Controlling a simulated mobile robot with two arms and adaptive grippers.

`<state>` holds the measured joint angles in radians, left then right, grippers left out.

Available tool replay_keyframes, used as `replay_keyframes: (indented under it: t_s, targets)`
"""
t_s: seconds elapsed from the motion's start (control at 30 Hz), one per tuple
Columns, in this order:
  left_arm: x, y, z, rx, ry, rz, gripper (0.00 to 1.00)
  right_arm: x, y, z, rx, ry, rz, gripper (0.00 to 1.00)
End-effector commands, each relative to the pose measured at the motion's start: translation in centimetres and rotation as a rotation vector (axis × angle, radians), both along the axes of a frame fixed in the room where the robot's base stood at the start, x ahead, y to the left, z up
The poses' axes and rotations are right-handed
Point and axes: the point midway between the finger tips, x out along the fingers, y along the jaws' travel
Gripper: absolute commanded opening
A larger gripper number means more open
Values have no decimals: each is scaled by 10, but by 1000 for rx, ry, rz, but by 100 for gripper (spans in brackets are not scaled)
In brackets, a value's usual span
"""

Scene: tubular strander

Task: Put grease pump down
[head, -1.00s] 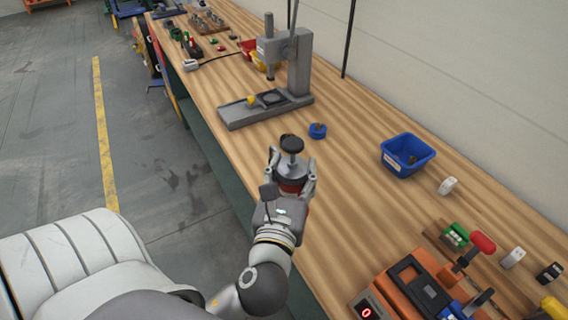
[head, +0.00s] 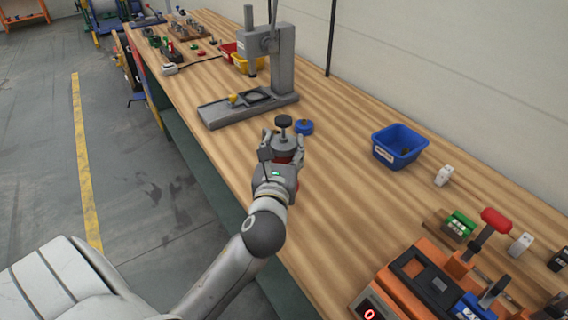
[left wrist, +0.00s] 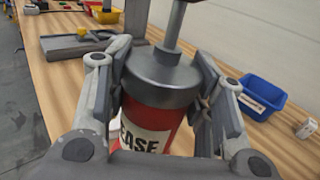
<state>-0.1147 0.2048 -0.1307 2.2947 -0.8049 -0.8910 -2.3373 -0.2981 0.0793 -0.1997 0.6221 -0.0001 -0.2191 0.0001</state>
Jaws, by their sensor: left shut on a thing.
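The grease pump is a red can with a grey metal lid, a plunger rod and a black knob; its label reading "EASE" shows in the left wrist view (left wrist: 158,105). In the head view its black knob (head: 284,121) and grey top stand out above my left gripper (head: 283,150). The pump is upright over the wooden workbench (head: 345,200). Its base is hidden, so I cannot tell whether it touches the bench. My right gripper is not in view.
A grey press (head: 275,65) stands behind the pump. A small blue round part (head: 304,127) lies just beyond it, and a blue bin (head: 398,146) is to the right. An orange device (head: 420,285) is at front right. Bare bench lies between.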

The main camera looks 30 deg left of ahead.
Motion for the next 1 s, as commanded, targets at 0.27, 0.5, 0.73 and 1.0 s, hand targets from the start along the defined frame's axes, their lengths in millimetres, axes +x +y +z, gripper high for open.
replay_keyframes:
  t_s: [0.27, 0.5, 0.73, 1.0]
  targets:
    - [12, 7, -15, 3, -7, 1, 0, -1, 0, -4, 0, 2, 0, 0]
    - [14, 8, -45, 0, -5, -1, 0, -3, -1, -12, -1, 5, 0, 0]
    - [14, 8, -46, 4, -8, -1, 0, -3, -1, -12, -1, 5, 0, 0]
    - [14, 8, -52, 0, 0, 0, 57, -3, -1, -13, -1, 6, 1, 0]
